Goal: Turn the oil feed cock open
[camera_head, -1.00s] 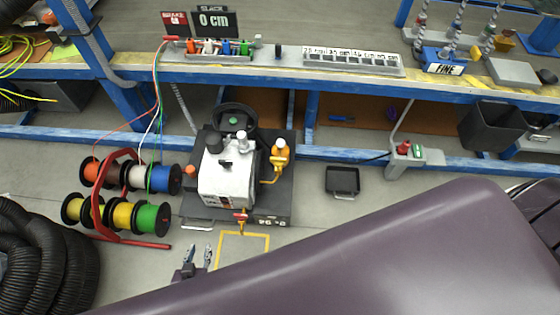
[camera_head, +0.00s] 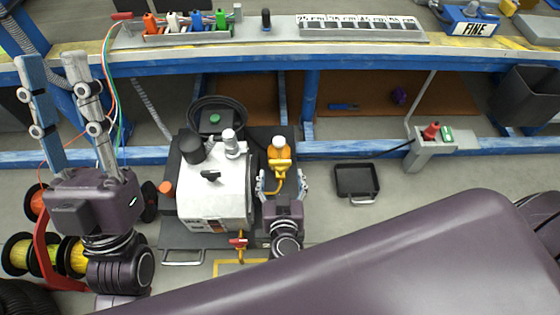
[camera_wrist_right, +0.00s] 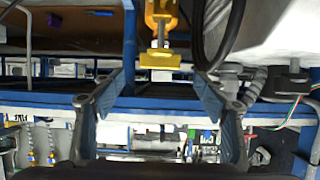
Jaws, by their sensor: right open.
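A yellow-orange fitting with a white top (camera_head: 281,146) and a curved yellow pipe stands at the right side of the white machine (camera_head: 215,190). In the right wrist view the yellow fitting (camera_wrist_right: 160,16) ends in a flat yellow handle (camera_wrist_right: 160,60), which I take for the oil feed cock. My right gripper (camera_head: 282,176) is open, with a finger on each side of the yellow pipe. In its wrist view the handle is centred just beyond the open fingertips (camera_wrist_right: 158,78); contact cannot be told. My left gripper (camera_head: 52,65) is open and empty at the far left.
A red-handled valve (camera_head: 238,241) is on the machine's front, close to my right gripper. Cable spools (camera_head: 72,256) stand under my left arm. A black tray (camera_head: 357,180) lies on the floor to the right. The blue-edged bench (camera_head: 370,60) runs behind.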

